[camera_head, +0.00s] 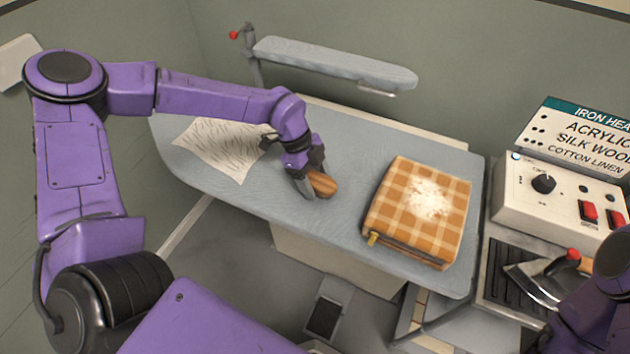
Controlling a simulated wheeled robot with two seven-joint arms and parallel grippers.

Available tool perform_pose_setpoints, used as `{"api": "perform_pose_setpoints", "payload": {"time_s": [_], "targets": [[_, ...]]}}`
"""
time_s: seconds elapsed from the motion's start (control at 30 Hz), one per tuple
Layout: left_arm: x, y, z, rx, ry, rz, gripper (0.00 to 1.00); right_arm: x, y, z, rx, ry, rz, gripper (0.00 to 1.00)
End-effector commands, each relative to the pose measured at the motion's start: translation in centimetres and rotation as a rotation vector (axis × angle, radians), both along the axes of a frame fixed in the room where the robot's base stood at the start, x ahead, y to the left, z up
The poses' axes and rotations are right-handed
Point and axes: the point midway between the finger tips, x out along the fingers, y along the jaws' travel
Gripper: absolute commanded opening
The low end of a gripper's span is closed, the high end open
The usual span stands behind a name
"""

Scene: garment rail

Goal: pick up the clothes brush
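The clothes brush (322,184) is a small brown wooden piece on the grey ironing table, left of the folded cloth. My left gripper (311,188) is at the brush, pointing down, with its dark fingers around the brush's left end. The fingers hide part of the brush, and I cannot tell whether they press on it. The brush appears to be at the table surface. Of my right arm only a purple and black part shows at the lower right; its gripper is out of view.
An orange checked folded cloth (396,215) with a white powdery patch lies right of the brush. A patterned sheet (222,146) lies on the ironing table (330,226) at left. A sleeve board (335,63) stands behind. A control box (556,207) and an iron (545,280) are at right.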

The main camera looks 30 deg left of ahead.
Motion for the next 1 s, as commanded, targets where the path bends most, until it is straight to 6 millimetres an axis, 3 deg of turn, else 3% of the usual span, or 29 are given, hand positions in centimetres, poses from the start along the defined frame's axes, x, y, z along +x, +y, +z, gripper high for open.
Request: {"api": "perform_pose_setpoints", "payload": {"time_s": [0.03,0.1,0.47,0.63,0.87,1.0], "targets": [[0.0,0.0,0.0,0.000,0.000,0.000,0.47,0.0,0.0,0.0,0.000,0.000,0.000,0.43],[0.0,0.0,0.0,0.000,0.000,0.000,0.24,0.0,0.0,0.0,0.000,0.000,0.000,0.43],[0.1,0.0,0.4,-0.001,-0.003,0.000,0.24,0.0,0.0,-0.4,0.000,0.000,0.000,0.43],[0.1,0.0,2.7,-0.001,-0.009,-0.001,0.24,0.0,0.0,-2.2,0.000,0.000,0.000,0.43],[-4.7,-0.7,8.6,-0.003,-0.010,-0.003,0.24,0.0,0.0,-3.6,0.000,0.000,0.000,0.43],[-8.5,-1.3,10.4,-0.004,-0.008,-0.004,0.24,0.0,0.0,-4.8,0.000,0.000,0.000,0.43]]}}
